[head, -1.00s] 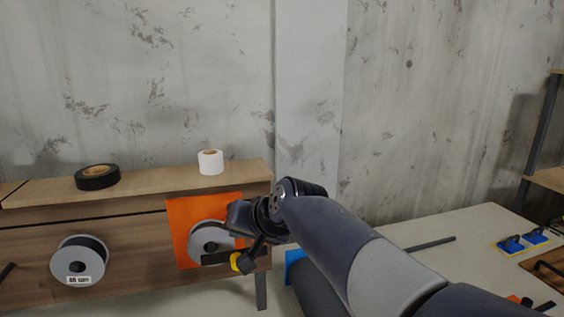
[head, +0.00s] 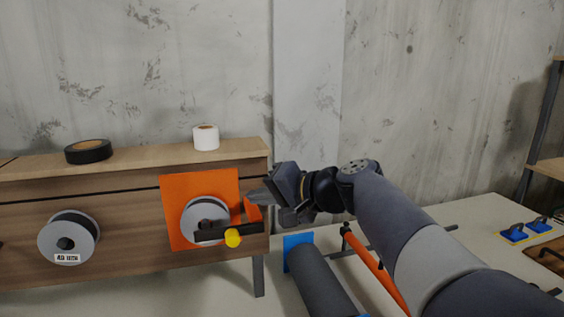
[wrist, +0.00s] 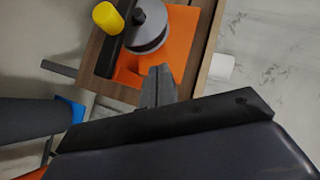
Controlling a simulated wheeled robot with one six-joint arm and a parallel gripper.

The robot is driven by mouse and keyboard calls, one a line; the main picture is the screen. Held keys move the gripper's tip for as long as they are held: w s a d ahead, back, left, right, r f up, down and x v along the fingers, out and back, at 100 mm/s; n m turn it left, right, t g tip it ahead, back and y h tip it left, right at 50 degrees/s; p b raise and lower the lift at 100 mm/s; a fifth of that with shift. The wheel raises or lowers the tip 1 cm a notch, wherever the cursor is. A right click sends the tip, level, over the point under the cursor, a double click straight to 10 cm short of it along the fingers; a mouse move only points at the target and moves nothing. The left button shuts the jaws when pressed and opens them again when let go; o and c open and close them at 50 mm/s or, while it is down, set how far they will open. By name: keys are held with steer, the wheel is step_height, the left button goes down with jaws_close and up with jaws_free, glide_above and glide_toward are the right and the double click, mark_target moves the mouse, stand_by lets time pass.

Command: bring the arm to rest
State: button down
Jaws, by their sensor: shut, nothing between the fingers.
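My gripper (head: 262,195) is shut and empty. In the head view it points left, its tips just right of the orange panel (head: 174,222) on the wooden cabinet front. In the wrist view the closed fingers (wrist: 158,88) reach up towards the orange panel (wrist: 180,58). My arm runs from there to the lower right of the head view, raised above the grey table. Whether the fingertips touch the cabinet I cannot tell.
A grey reel (head: 204,213) sits on the orange panel, with a black bar and yellow knob (head: 233,238) in front. Another reel (head: 68,238) hangs left. Black tape (head: 88,151) and white tape (head: 206,137) stand on top. A dark grey roll (head: 318,281) lies below my arm.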

steer(key=shift+w+d+f+m+t+y+b, duration=0.2)
steer(key=shift+d+f+m+t+y+b, duration=0.1)
steer(key=shift+d+m+y, duration=0.45)
steer(key=shift+w+d+f+m+t+y+b, duration=0.15)
steer(key=shift+w+d+f+m+y+b, duration=0.15)
steer(key=shift+d+m+y, duration=0.4)
steer(key=shift+w+d+f+m+t+y+b, duration=0.15)
steer(key=shift+d+f+m+t+y+b, duration=0.15)
steer(key=shift+d+m+y, duration=0.45)
steer(key=shift+r, duration=0.1)
